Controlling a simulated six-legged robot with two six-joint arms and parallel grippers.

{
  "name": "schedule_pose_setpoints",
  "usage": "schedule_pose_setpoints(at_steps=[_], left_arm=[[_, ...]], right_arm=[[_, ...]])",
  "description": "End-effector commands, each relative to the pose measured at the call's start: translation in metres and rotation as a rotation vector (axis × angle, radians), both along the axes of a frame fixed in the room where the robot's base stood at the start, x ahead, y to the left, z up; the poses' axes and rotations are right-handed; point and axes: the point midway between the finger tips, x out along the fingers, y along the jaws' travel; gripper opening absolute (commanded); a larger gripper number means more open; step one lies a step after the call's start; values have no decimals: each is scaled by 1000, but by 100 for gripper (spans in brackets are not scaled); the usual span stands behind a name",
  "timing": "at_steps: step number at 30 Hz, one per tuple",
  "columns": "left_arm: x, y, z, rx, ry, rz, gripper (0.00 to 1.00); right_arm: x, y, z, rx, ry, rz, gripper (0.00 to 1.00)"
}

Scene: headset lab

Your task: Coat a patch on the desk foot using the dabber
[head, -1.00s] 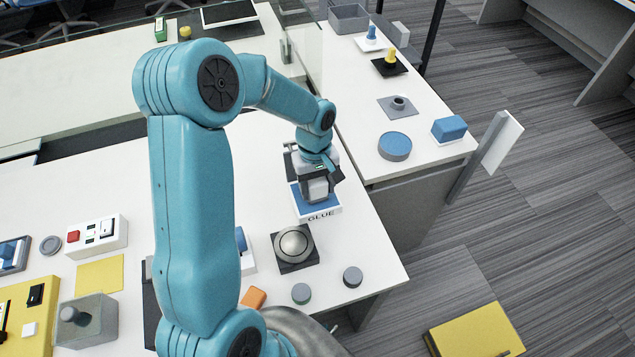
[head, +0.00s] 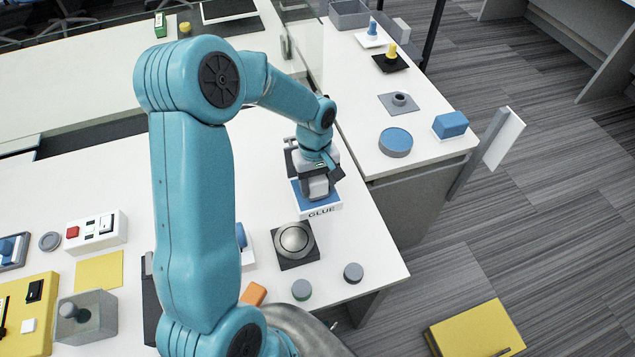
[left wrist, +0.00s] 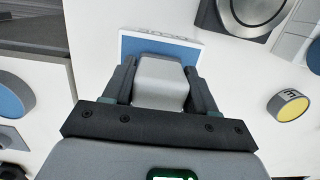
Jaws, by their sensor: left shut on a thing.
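My left gripper (head: 318,178) is shut on a light grey block, the dabber (head: 319,188). It holds the dabber at the white tray marked GLUE (head: 323,211), which has a blue pad (head: 297,194). In the left wrist view the dabber (left wrist: 160,82) sits between the two dark fingers (left wrist: 158,88), with the blue pad (left wrist: 135,46) behind it. I cannot tell whether the dabber touches the pad. I cannot make out for certain which part is the desk foot. My right gripper is not in view.
A silver ball in a dark square base (head: 294,240) stands just in front of the tray. Two round grey pucks (head: 353,272) lie near the desk edge. The side desk holds a blue-topped disc (head: 396,141) and a blue block (head: 450,125). A yellow box (head: 474,327) lies on the floor.

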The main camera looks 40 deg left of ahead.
Motion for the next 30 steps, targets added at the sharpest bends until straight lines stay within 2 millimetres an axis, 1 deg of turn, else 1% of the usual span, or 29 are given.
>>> schedule_pose_setpoints(at_steps=[19, 30], left_arm=[[0, 0, -9, 0, 0, 0, 33], [0, 0, -8, 0, 0, 0, 33]], right_arm=[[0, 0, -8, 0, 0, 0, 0], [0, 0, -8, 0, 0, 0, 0]])
